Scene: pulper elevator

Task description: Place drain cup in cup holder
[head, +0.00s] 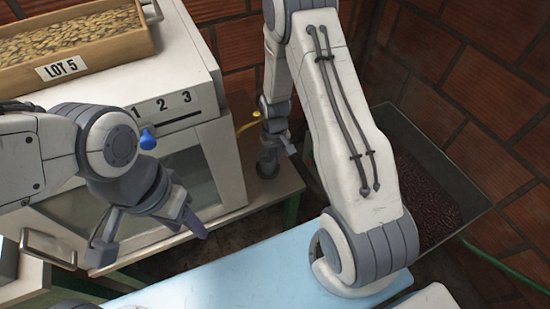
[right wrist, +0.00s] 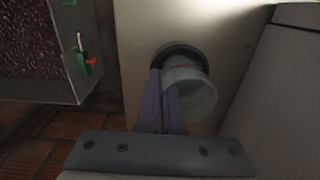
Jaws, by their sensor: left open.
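The drain cup (right wrist: 195,97) is a translucent, pale cup in the right wrist view. It sits tilted over the dark round cup holder (right wrist: 187,49) in the light bench top, and part of the ring is hidden behind it. My right gripper (right wrist: 162,72) has its two fingers close together at the cup's left side, and they appear pinched on its wall. In the head view the dark holder (head: 267,168) shows at the bench's right end, below my right gripper (head: 272,146); the cup is too small to make out there. My left gripper (head: 150,243) is open and empty, in front of the white cabinet.
A white cabinet (head: 205,95) with a tray of beans (head: 75,45) marked LOT 5 stands at the left. A metal bin of dark cherries (head: 425,190) is at the right. A light blue surface (head: 235,270) lies in front. A brick wall closes the back.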

